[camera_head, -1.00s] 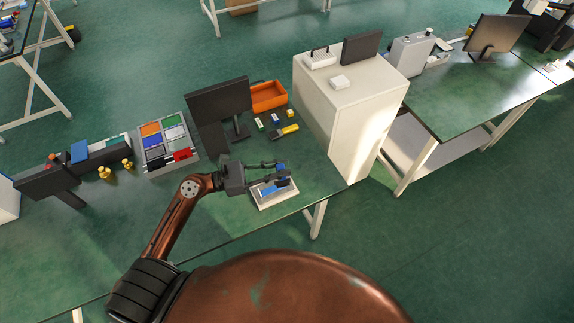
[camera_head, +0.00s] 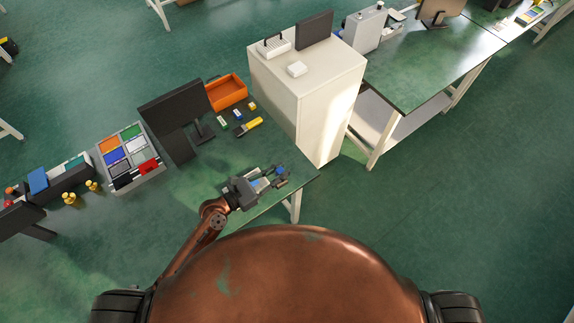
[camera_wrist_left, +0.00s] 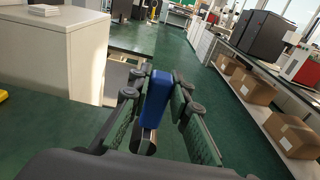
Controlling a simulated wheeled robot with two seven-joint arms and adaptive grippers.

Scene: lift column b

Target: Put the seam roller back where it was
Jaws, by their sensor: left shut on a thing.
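The seam roller shows a blue handle (camera_wrist_left: 157,92) in the left wrist view, with a silver and black part at its near end. My left gripper (camera_wrist_left: 160,88) is shut on it, one finger on each side. In the head view my left gripper (camera_head: 272,177) is over the front right part of the green table, with the blue end of the roller (camera_head: 281,171) between its fingers. A pale tray with something blue lies by the gripper, mostly hidden behind it. Whether the roller touches anything below is unclear. My right gripper is out of view.
A dark monitor (camera_head: 170,112), an orange bin (camera_head: 227,92), a sorting tray of coloured compartments (camera_head: 131,158) and a yellow-black tool (camera_head: 248,127) stand farther back. A white cabinet (camera_head: 310,85) stands at the table's right end. The table top between monitor and gripper is clear.

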